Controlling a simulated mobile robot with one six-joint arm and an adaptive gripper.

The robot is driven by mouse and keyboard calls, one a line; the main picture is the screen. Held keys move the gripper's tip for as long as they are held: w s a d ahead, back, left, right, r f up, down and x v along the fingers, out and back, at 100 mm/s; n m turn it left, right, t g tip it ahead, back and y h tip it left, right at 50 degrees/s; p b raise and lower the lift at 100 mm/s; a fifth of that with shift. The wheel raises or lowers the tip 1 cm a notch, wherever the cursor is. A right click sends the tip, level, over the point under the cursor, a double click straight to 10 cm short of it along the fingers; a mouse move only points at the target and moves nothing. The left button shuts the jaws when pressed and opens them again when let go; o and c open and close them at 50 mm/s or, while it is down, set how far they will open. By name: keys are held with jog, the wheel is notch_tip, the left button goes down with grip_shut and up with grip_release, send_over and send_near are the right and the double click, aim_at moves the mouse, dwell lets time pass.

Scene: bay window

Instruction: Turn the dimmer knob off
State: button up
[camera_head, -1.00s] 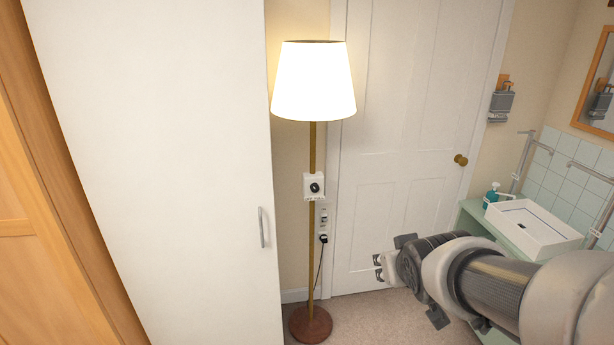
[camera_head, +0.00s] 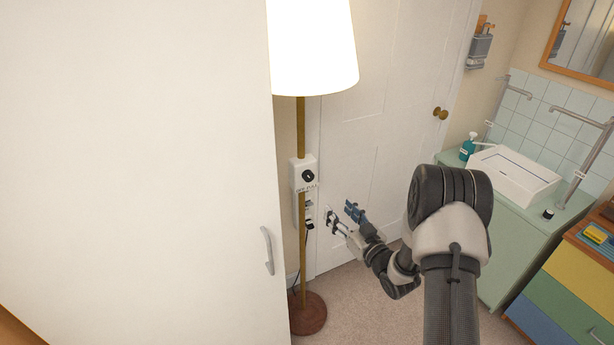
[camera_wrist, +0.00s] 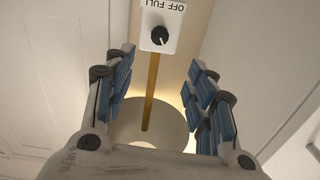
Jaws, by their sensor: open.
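The dimmer knob (camera_head: 308,176) is a round black knob on a white box (camera_head: 298,166) fixed to the brass pole of a floor lamp. The lamp shade (camera_head: 314,45) glows brightly. In the wrist view the knob (camera_wrist: 159,36) shows a pale pointer mark, and the box (camera_wrist: 172,14) carries upside-down "OFF" and "FULL" lettering. My gripper (camera_head: 342,219) is to the right of and lower than the box in the head view, apart from it. In the wrist view its blue-padded fingers (camera_wrist: 160,84) are spread wide with nothing between them.
A white cupboard (camera_head: 170,180) with a handle stands close left of the lamp. A white door (camera_head: 385,110) is behind. A wall socket (camera_head: 308,212) with a plugged cord sits below the box. A washstand with a white basin (camera_head: 515,172) is at right.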

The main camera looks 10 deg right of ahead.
aim_at(310, 178)
jog(key=b+x, duration=0.3)
jog(key=x, duration=1.4)
jog(key=shift+s+r, duration=0.1)
jog(key=shift+r, duration=0.05)
jog(key=c, duration=1.1)
